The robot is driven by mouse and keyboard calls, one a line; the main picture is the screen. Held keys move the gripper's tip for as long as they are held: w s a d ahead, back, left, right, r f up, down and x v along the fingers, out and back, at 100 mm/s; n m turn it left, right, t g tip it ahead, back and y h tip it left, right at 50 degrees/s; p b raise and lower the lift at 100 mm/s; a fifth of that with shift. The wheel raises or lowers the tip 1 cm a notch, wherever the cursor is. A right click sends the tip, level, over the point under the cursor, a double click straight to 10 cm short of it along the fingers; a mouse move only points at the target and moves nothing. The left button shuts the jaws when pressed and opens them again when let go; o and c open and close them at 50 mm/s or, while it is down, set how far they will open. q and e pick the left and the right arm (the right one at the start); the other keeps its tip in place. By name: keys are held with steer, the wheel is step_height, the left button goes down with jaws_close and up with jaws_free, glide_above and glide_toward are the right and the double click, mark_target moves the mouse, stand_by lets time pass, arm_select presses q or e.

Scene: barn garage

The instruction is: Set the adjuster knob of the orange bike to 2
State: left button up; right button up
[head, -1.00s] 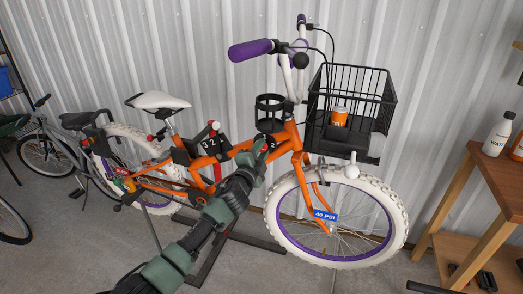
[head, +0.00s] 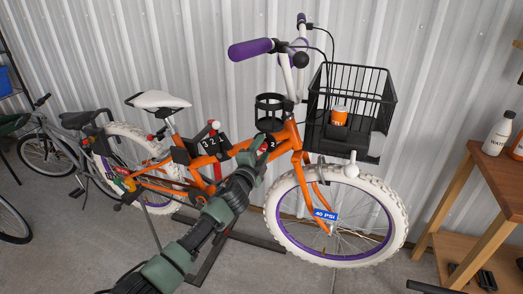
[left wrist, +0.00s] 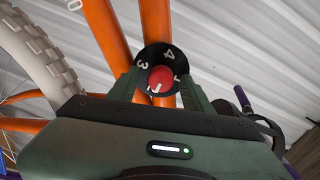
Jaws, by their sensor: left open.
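The orange bike (head: 205,161) stands side-on with its front wheel to the right. The adjuster knob (head: 269,145) is on the frame near the head tube; a white 2 shows on its dark face in the head view. In the left wrist view the knob (left wrist: 161,77) is a black dial with a red centre and white digits, 4, 3 and 1 among them. My left gripper (head: 254,160) is open, with one finger on each side of the knob; I cannot tell whether they touch it. My right gripper is not in view.
A black plate marked 3 2 1 (head: 211,138) sits on the frame left of the knob. A black bottle cage (head: 270,112) is above it. A wooden table (head: 492,172) stands at right.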

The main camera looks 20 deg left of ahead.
arm_select(q)
steer(key=s, duration=0.7)
steer(key=shift+s+a, duration=0.15)
steer(key=shift+s, duration=0.25)
steer(key=s+a+f+n+g, duration=0.1)
steer(key=s+f+n+g, duration=0.15)
steer(key=f, duration=0.75)
steer(key=s+a+f+n+g+y, duration=0.15)
steer(key=s+f, duration=0.25)
steer(key=f, duration=0.7)
steer(key=s+a+f+n+g+h, duration=0.15)
steer(key=s+f, duration=0.25)
steer(key=f, duration=0.6)
steer(key=s+f+n+g+y, duration=0.1)
steer(key=s+f+n+g, duration=0.3)
steer(key=s+f, duration=1.4)
steer(key=s+d+f+n+g, duration=0.1)
steer(key=s+f, duration=0.3)
steer(key=s, duration=0.7)
steer(key=s+d+f+n+g, duration=0.1)
steer(key=s+f+g, duration=0.3)
steer(key=s, duration=0.7)
steer(key=s+d+f+n+g, duration=0.1)
steer(key=s+f, duration=0.3)
steer(key=s, duration=0.7)
steer(key=shift+s+d+f+g, duration=0.2)
steer(key=shift+s+g, duration=0.15)
steer(key=shift+g, duration=0.4)
